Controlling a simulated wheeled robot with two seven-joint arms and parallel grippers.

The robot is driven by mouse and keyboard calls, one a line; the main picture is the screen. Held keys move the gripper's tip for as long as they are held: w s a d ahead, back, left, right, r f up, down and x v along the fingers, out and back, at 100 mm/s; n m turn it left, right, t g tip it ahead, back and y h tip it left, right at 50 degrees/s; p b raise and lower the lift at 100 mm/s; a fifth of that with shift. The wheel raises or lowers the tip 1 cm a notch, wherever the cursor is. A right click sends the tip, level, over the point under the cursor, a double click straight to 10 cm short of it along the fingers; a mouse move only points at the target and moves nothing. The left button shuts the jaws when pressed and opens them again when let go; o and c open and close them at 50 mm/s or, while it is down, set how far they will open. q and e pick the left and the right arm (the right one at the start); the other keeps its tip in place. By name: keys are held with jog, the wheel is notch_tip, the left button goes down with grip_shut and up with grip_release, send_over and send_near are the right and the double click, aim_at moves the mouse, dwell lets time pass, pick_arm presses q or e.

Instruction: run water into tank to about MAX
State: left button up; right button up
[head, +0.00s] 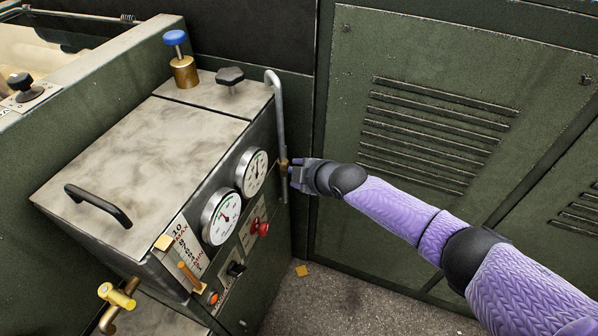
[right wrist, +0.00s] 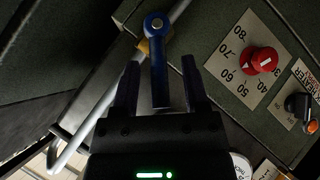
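The tank (head: 130,140) is a worn metal box at the left of the head view. A scale marked MAX (head: 187,243) is on its front; the water level is too small to read. A grey pipe (head: 279,110) runs down its right side, with a brass fitting (head: 283,168). In the right wrist view a blue lever (right wrist: 158,65) stands between the fingers of my right gripper (right wrist: 160,75), with gaps on both sides. The right gripper (head: 293,175) is open at the fitting and hides most of the lever in the head view. My left gripper is out of view.
Two dials (head: 222,216) and a red knob (right wrist: 262,60) with a numbered plate are on the front panel. A blue-topped brass valve (head: 180,60) and a black knob (head: 230,77) stand on top. A louvred green cabinet (head: 350,60) is behind my right arm.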

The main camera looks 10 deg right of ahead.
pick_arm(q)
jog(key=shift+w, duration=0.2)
pick_arm(e)
jog(key=shift+r, duration=0.1)
pick_arm(q)
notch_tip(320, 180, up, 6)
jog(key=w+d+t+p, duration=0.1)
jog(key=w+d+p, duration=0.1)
jog(key=p, duration=0.4)
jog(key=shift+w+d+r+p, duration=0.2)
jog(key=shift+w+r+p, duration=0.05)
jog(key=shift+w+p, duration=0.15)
pick_arm(e)
jog(key=v, duration=0.9)
jog(key=shift+s+d, duration=0.15)
jog(key=shift+s, duration=0.2)
jog(key=shift+r, duration=0.15)
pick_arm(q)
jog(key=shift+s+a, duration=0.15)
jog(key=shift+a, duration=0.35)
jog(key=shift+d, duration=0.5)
